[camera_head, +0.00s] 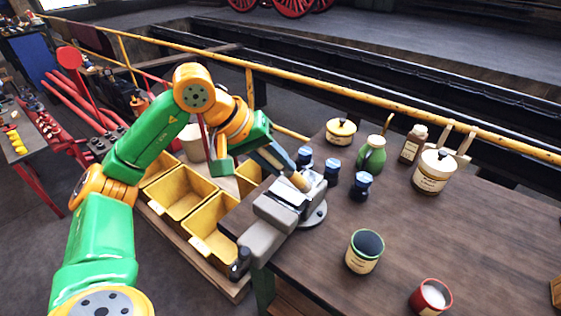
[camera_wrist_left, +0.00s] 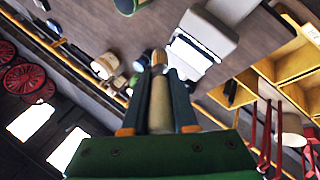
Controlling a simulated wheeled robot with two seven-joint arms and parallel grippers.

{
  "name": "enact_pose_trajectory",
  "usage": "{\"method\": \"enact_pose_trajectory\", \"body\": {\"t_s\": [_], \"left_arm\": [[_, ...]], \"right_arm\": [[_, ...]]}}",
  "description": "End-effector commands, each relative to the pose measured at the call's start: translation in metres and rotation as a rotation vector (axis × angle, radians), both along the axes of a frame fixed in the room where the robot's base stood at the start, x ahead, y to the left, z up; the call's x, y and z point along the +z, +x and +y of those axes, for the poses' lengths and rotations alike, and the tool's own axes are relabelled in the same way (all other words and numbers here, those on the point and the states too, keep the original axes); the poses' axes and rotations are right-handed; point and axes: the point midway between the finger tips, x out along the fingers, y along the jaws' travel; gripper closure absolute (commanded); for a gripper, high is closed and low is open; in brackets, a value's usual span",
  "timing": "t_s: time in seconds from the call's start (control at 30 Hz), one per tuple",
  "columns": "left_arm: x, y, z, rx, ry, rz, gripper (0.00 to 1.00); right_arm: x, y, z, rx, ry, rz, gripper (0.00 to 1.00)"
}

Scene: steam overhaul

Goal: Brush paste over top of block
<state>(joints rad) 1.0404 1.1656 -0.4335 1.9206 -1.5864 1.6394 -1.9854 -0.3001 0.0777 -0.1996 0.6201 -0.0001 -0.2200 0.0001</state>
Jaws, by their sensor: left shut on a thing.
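My left gripper (camera_head: 274,160) is shut on a brush and reaches in from the left over the bench. The brush's tan tip (camera_head: 299,181) sticks out past the fingers, just above the vise (camera_head: 266,240). A pale metal block (camera_head: 285,194) appears to sit at the vise's top; whether the tip touches it I cannot tell. In the left wrist view the brush (camera_wrist_left: 160,105) lies between both fingers, its tip beside the bright block (camera_wrist_left: 190,58). A dark-lined pot (camera_head: 363,252) and a red cup with white contents (camera_head: 430,297) stand at the front; which holds paste is unclear. My right gripper is out of view.
Several blue-capped small bottles (camera_head: 332,172) stand just behind the vise. A green jug (camera_head: 372,155), brown bottle (camera_head: 412,144) and cream pots (camera_head: 435,172) stand farther back. Yellow bins (camera_head: 180,192) lie left of the vise. The bench's right middle is clear.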

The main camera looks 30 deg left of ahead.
Motion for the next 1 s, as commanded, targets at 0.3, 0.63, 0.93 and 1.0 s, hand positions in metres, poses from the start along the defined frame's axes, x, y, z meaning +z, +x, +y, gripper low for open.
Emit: {"method": "enact_pose_trajectory", "body": {"t_s": [0.3, 0.63, 0.93, 1.0], "left_arm": [[0.033, -0.007, -0.003, 0.003, 0.001, -0.001, 1.0], [0.043, -0.01, -0.004, 0.005, 0.0, -0.001, 1.0], [0.043, -0.01, -0.004, 0.005, 0.0, -0.001, 1.0], [0.043, -0.01, -0.004, 0.005, 0.0, -0.001, 1.0]], "right_arm": [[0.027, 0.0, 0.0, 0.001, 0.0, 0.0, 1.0], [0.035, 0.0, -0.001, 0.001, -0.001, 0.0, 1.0], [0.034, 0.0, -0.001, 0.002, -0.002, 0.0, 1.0], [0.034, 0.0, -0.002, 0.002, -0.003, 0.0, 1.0]]}}
